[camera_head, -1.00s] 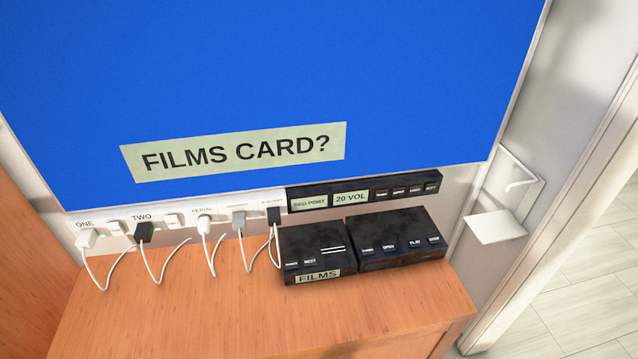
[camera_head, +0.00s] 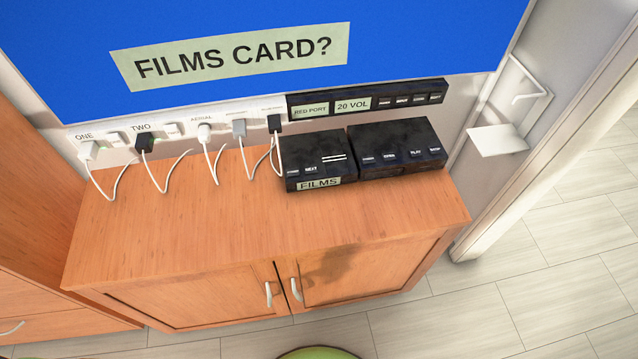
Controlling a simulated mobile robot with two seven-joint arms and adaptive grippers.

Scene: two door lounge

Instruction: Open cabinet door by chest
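A low wooden cabinet (camera_head: 190,240) stands against the wall in the head view. Its two front doors look shut: a left door (camera_head: 195,297) and a right door (camera_head: 375,270). Each has a pale curved handle near the middle seam, the left handle (camera_head: 268,294) and the right handle (camera_head: 296,289). A dark shadow falls on the right door. Neither of my grippers is in view.
Two black boxes (camera_head: 318,190) and (camera_head: 410,160) sit on the cabinet top below a blue screen (camera_head: 420,40). White cables plug into the wall behind. A white bracket shelf (camera_head: 498,139) is at right. The tiled floor (camera_head: 450,320) in front is clear, except a green rounded thing (camera_head: 318,353) at the bottom edge.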

